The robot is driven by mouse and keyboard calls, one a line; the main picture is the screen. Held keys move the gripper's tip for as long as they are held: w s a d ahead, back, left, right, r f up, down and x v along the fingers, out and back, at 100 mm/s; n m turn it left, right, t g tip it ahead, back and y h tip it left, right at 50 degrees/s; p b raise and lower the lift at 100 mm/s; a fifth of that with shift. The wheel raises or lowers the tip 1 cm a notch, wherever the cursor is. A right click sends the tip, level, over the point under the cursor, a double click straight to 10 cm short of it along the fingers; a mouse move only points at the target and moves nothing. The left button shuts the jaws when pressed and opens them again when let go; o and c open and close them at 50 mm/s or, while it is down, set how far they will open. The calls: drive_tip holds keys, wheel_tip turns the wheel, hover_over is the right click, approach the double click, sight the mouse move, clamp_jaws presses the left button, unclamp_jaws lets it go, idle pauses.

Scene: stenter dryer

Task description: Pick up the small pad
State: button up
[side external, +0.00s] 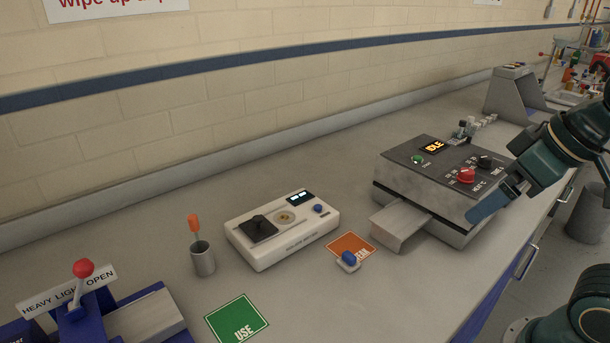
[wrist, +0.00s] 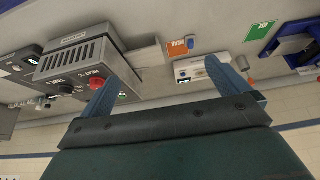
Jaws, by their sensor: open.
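The small pad (side external: 348,261), a pale block with a blue knob on top, is on the bench at the front edge of an orange card (side external: 352,243). In the wrist view the pad (wrist: 191,43) is small, beside the orange card (wrist: 178,48). My gripper (side external: 480,210) is at the right, by the front right side of the grey dryer box, well away from the pad. In the wrist view my gripper (wrist: 163,74) has its two blue fingers spread wide, with nothing between them.
The grey dryer box (side external: 440,180), with a tray (side external: 400,228) sticking out, stands between my gripper and the pad. A white instrument (side external: 283,230), a cup with an orange-handled tool (side external: 203,259), a green card (side external: 237,318) and a blue lever press (side external: 85,320) are further left. The bench front is mostly clear.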

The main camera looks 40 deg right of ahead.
drive_tip(key=shift+s+f, duration=0.1)
drive_tip(key=shift+s, duration=0.1)
drive_tip(key=c, duration=1)
drive_tip(key=shift+c, duration=0.2)
drive_tip(key=shift+w, duration=0.15)
drive_tip(key=w+a+f+n+g+y, duration=0.1)
drive_tip(key=w+f+n+g+y, duration=0.1)
drive_tip(key=w+n, duration=0.6)
drive_tip(key=w+a+f+n+g+y, duration=0.2)
drive_tip(key=w+f+n, duration=0.3)
drive_tip(key=w+n, duration=0.4)
drive_tip(key=shift+w+a+f+g+y, duration=0.25)
drive_tip(key=shift+w+g, duration=0.45)
drive_tip(key=shift+w, duration=0.55)
